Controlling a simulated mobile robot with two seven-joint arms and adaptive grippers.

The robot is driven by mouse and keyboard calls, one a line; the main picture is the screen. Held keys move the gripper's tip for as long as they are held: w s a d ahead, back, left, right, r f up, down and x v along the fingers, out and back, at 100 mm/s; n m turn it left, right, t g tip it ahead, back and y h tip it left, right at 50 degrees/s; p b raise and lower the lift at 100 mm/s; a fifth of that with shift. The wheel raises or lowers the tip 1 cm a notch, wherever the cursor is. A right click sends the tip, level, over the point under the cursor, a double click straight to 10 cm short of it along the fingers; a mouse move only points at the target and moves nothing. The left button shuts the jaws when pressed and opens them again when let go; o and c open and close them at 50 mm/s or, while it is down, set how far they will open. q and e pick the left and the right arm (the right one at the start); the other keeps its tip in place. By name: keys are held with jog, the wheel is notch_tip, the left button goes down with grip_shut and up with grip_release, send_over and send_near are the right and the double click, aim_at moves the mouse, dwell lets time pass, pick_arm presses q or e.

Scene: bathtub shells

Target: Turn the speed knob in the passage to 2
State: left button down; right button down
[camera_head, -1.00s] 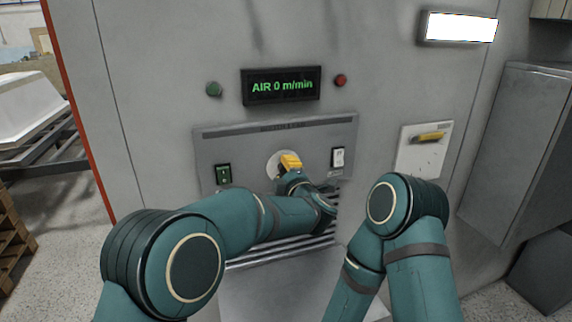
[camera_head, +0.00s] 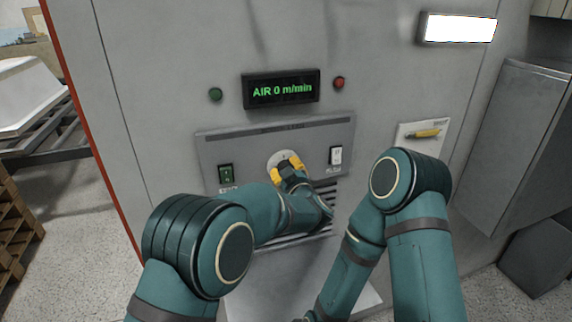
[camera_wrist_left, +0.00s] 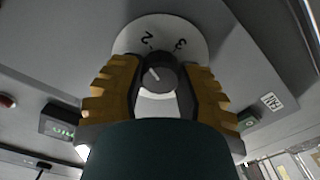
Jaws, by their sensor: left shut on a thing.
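The speed knob is a small dark round knob (camera_wrist_left: 158,76) with a white pointer line, on a pale round dial plate (camera_wrist_left: 190,35) marked 2 and 3. In the left wrist view the pointer slants up and left, roughly toward the 2 side; exact alignment is hard to tell. My left gripper (camera_wrist_left: 157,90), with yellow ridged fingers, is shut on the knob, one finger on each side. In the head view the left gripper (camera_head: 288,168) hides most of the knob and dial (camera_head: 277,158). My right gripper is out of view; only its arm shows.
Above the grey panel (camera_head: 230,150), a display (camera_head: 281,88) reads "AIR 0 m/min", between a green button (camera_head: 215,94) and a red button (camera_head: 339,83). Rocker switches (camera_head: 225,174) (camera_head: 335,155) flank the dial. A yellow handle (camera_head: 423,134) is on the right.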

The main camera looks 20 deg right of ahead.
aim_at(283, 131)
pick_arm(q)
jog(key=shift+w+r+m+p, duration=0.1)
jog(key=shift+r+m+p, duration=0.2)
jog(key=shift+m, duration=0.3)
jog(key=c, duration=0.6)
grip_release()
jog(key=shift+o, duration=0.2)
jog(key=shift+f, duration=0.15)
notch_tip(283, 131, up, 10)
jog(key=shift+r, duration=0.1)
